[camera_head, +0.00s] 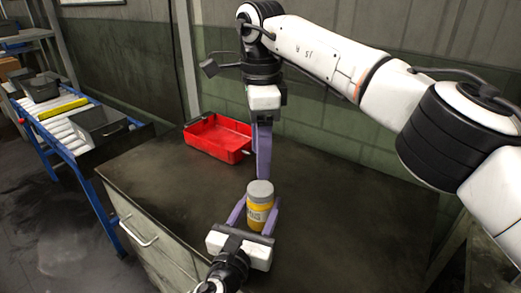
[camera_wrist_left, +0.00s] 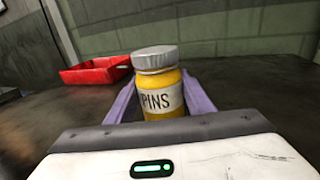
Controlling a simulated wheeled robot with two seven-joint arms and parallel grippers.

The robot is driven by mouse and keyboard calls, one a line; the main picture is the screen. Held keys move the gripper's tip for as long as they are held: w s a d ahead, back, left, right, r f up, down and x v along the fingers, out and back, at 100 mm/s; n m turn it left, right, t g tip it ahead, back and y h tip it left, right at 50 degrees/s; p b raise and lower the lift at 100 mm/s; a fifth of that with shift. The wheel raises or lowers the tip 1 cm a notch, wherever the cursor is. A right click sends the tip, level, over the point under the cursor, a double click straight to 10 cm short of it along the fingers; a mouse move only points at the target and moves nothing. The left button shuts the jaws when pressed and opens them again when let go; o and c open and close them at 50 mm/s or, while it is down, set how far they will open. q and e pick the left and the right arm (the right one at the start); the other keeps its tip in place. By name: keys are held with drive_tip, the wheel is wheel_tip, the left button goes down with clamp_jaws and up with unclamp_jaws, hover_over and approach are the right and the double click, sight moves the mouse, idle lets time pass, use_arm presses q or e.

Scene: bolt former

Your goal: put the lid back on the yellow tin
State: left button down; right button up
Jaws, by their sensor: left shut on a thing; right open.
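The yellow tin (camera_head: 259,213) stands upright near the middle of the bench, with a white label reading PINS in the left wrist view (camera_wrist_left: 162,101). The grey lid (camera_head: 260,189) is on top of the tin, covering its mouth; it also shows in the left wrist view (camera_wrist_left: 155,58). I cannot tell whether it is fully seated. My left gripper (camera_head: 256,212) is shut on the tin, one purple finger on each side. My right gripper (camera_head: 263,172) is open, pointing down just behind and above the lid in the head view. Its fingers overlap, and nothing shows between them.
A red tray (camera_head: 218,139) lies at the back left of the dark bench (camera_head: 350,210), with bare top to the right of the tin. A wall stands close behind. At the left, a roller conveyor (camera_head: 62,121) carries grey bins (camera_head: 100,126) and a yellow object (camera_head: 62,108).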

sight(260, 188)
use_arm(q)
drive_tip(key=shift+f, duration=0.1)
idle(0.3)
use_arm(e)
drive_tip(key=shift+f, duration=4)
drive_tip(key=c, duration=1.1)
drive_tip(key=m, duration=0.6)
drive_tip(key=shift+m, duration=0.3)
drive_tip(key=m, duration=0.7)
drive_tip(key=shift+m, duration=0.4)
drive_tip(key=o, duration=1.2)
drive_tip(key=shift+c, duration=0.2)
